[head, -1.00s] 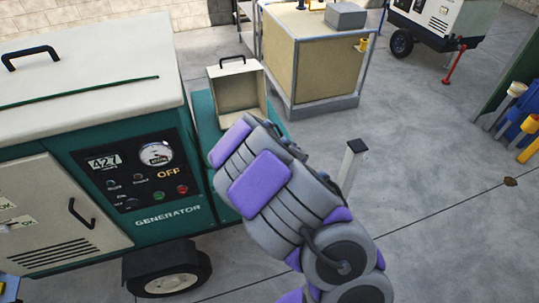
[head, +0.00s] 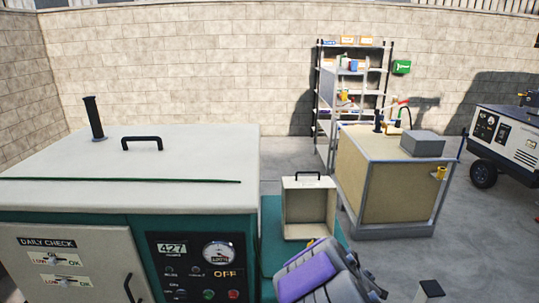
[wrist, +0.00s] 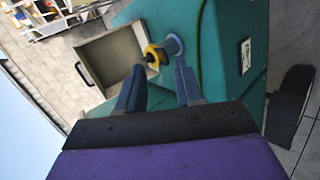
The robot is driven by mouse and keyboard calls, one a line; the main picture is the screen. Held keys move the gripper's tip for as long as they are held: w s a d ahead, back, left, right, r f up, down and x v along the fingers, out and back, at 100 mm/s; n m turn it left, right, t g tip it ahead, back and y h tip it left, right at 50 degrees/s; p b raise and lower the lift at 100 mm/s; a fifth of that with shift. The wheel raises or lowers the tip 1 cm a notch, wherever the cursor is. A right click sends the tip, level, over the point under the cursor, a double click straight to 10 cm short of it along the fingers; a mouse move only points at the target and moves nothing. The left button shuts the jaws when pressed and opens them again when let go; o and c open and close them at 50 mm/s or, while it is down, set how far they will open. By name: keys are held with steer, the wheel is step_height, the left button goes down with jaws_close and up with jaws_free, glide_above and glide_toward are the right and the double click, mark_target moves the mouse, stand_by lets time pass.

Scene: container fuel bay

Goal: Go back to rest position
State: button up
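The generator (head: 120,205) has a white top and a green lower body, and fills the left of the head view. Its panel reads 427, with a gauge (head: 219,254) and the word OFF. My arm shows purple and grey at the bottom of the head view, where its fingers are hidden. In the wrist view my gripper (wrist: 158,82) has its two blue fingers apart with nothing held between them. Beyond the fingertips are a yellow and black cap-like part (wrist: 153,56) and a blue-grey neck (wrist: 173,45) on the green body. I cannot tell whether they touch.
An open beige box (head: 309,210) stands on the green body right of the generator top. A tan framed tank (head: 385,185) with a grey block, a shelf rack (head: 350,90) and a white wheeled unit (head: 508,138) stand farther back. Grey floor lies between them.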

steer(key=s+d+r+m+g+h, duration=0.2)
steer(key=s+r+m, duration=0.3)
steer(key=s, duration=0.2)
steer(key=s+d+r+m+g+h, duration=0.1)
steer(key=s+d+r+m+g, duration=0.15)
steer(key=s+r+m, duration=0.35)
steer(key=s+a+r+m+g+y, duration=0.1)
steer(key=s+a, duration=0.4)
steer(key=s, duration=0.5)
steer(key=s+a+r+m+g+y, duration=0.1)
steer(key=s+a+g, duration=0.3)
steer(key=s, duration=0.6)
steer(key=s+a+r+m+g+y, duration=0.1)
steer(key=s+a+m+g+y, duration=0.1)
steer(key=s+a, duration=0.5)
steer(key=s+y, duration=0.1)
steer(key=s, duration=0.2)
steer(key=shift+r, duration=0.35)
